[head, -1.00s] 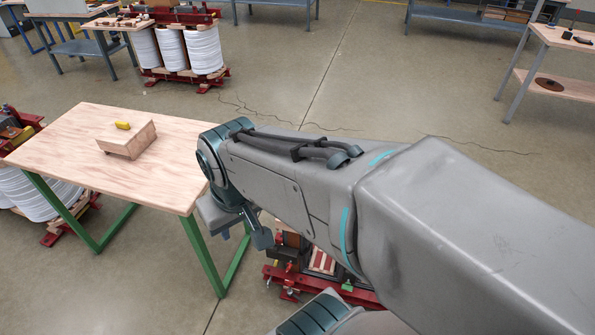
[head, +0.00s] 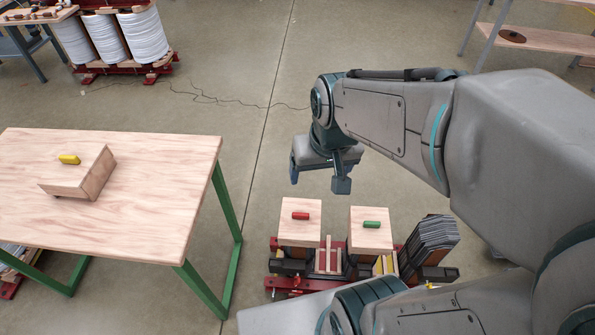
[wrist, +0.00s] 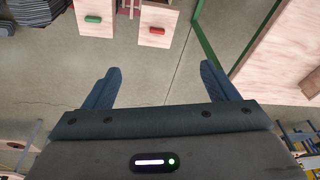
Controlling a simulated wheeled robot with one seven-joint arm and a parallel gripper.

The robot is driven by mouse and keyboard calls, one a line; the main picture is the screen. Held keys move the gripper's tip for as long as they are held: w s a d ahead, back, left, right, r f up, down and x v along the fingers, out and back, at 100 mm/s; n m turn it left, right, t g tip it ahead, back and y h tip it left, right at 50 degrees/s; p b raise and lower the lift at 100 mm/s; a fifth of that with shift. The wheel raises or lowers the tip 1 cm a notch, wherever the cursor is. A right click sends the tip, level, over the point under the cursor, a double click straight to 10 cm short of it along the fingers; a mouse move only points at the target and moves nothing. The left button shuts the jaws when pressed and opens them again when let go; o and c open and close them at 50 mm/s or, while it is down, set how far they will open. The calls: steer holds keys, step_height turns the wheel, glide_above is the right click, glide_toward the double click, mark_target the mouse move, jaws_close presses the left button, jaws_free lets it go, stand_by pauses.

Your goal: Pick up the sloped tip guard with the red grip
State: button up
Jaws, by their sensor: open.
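The tip guard with the red grip (head: 300,237) is a pale wooden block on the red-framed core below and slightly left of my gripper in the head view. Its red grip (head: 300,216) lies on top. In the wrist view the same guard (wrist: 155,12) is at the top middle, partly cut off, with its red grip (wrist: 157,30) showing. My gripper (head: 317,179) is open and empty, above and apart from the guard. Its two fingers also show spread in the wrist view (wrist: 160,75).
A similar guard with a green grip (head: 370,240) stands just to the right. Dark stacked sheets (head: 428,243) are farther right. A wooden table (head: 150,215) at left bears a guard with a yellow grip (head: 75,178). Open floor lies behind the core.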

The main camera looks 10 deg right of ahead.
steer(key=w+f+m+b, duration=0.1)
steer(key=w+f+b, duration=0.1)
steer(key=w+f, duration=0.6)
steer(key=m+g+b, duration=0.1)
steer(key=m+b, duration=0.1)
steer(key=b, duration=0.3)
glide_above(301, 213)
steer(key=shift+h, duration=0.4)
steer(key=f, duration=2.7)
steer(key=shift+s+a+f, duration=0.35)
steer(key=shift+s+a, duration=0.05)
steer(key=shift+w+d+f, duration=0.15)
steer(key=shift+f, duration=1.4)
steer(key=shift+w+d+f, duration=0.1)
steer(key=shift+d+f, duration=0.05)
steer(key=shift+f, duration=1.35)
steer(key=c, duration=1.6)
steer(key=shift+r, duration=0.1)
